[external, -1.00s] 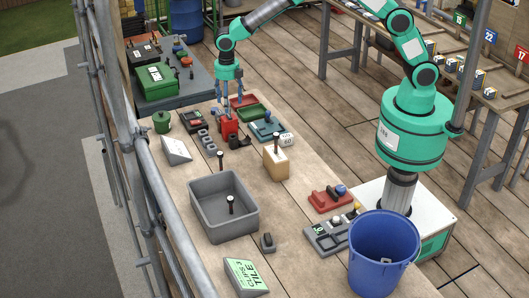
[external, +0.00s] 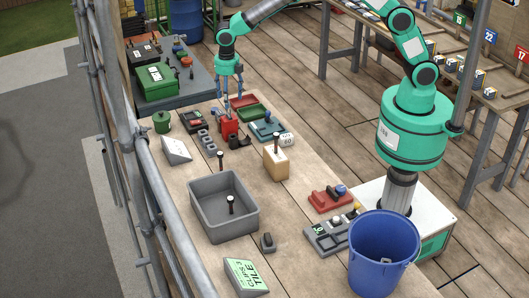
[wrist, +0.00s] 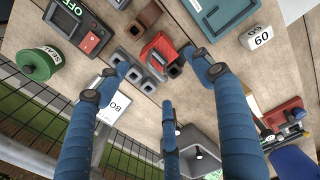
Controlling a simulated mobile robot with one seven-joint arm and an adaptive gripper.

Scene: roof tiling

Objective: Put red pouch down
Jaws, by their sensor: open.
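The red pouch (external: 229,128) stands on the wooden deck near the far end of the work area, beside a dark brown pipe piece. Contact between the fingertips and the pouch cannot be made out.
Grey blocks (external: 206,140) lie left of the pouch and a red-and-black device (external: 193,121) behind them. A green tray (external: 251,112) and a teal device (external: 266,130) are to the right. A grey bin (external: 224,235) stands nearer. Scaffold poles (external: 150,165) run along the left.

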